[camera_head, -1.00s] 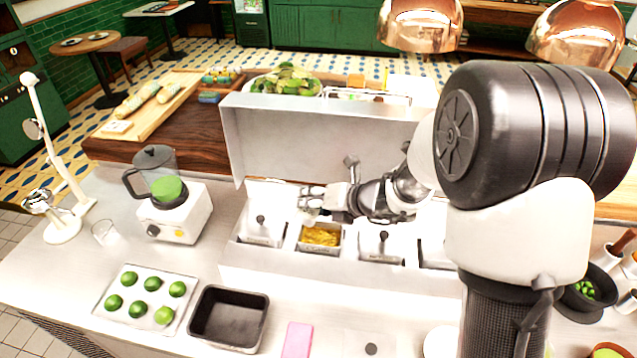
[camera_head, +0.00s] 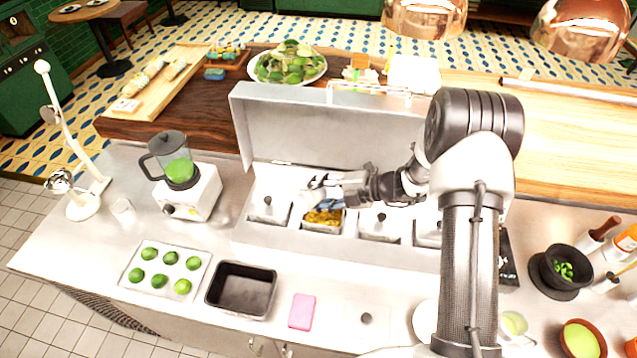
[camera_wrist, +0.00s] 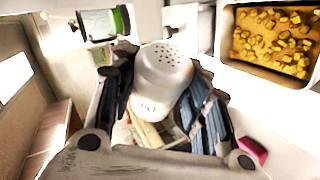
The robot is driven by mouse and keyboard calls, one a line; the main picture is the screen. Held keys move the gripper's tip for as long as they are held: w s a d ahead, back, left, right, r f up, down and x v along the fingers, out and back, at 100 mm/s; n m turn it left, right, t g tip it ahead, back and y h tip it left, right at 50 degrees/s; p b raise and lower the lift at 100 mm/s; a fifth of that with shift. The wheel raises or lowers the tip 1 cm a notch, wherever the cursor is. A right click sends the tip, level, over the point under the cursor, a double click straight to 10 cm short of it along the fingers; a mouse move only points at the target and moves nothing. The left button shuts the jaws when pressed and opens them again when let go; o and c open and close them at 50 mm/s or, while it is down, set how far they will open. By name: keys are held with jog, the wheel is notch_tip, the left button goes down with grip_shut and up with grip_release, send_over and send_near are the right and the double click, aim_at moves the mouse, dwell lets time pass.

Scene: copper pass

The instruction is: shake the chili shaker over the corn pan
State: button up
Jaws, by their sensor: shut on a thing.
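The white chili shaker (camera_wrist: 164,80) has a perforated top and faint lettering on its side. In the wrist view it sits between the fingers of my gripper (camera_wrist: 166,112), which is shut on it. Its holed end faces the wrist camera and shows no grip over it. The corn pan (camera_head: 322,229) is a metal insert in the counter unit, filled with yellow corn; it also shows at the upper right of the wrist view (camera_wrist: 226,42). In the head view my gripper (camera_head: 318,188) is just above the pan's back edge. The shaker is hard to make out there.
Lidded inserts flank the corn pan, one on the left (camera_head: 269,208) and others on the right (camera_head: 380,224). A raised metal lid (camera_head: 330,130) stands behind. A blender (camera_head: 184,185), a lime tray (camera_head: 151,258) and a black bin (camera_head: 241,290) are left and in front.

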jog(key=shift+f+m+g+y+b, duration=0.3)
jog(key=shift+f+m+y+b, duration=0.25)
jog(key=shift+f, duration=0.2)
jog(key=shift+d+m+y, duration=0.15)
jog(key=shift+m+y, duration=0.3)
jog(key=shift+y, duration=0.1)
jog(key=shift+w+d+f+m+g+y+b, duration=0.1)
jog(key=shift+f+m+g+y+b, duration=0.2)
jog(key=shift+m+y+b, duration=0.15)
jog(key=shift+w+d+f+m+g+y+b, duration=0.1)
jog(key=shift+f+m+g+y+b, duration=0.15)
jog(key=shift+m+y, duration=0.25)
jog(key=shift+w+m+y+b, duration=0.15)
jog(key=shift+m+y+b, duration=0.6)
jog(key=shift+m+b, duration=0.25)
jog(key=shift+m, duration=0.25)
jog(key=shift+r, duration=0.2)
notch_tip(320, 180, up, 3)
jog(key=p, duration=0.2)
jog(key=shift+p, duration=0.3)
notch_tip(320, 180, down, 4)
jog(key=b, duration=0.2)
jog(key=shift+w+r+b, duration=0.1)
jog(key=shift+r+b, duration=0.15)
jog(key=shift+b, duration=0.05)
jog(key=shift+r, duration=0.1)
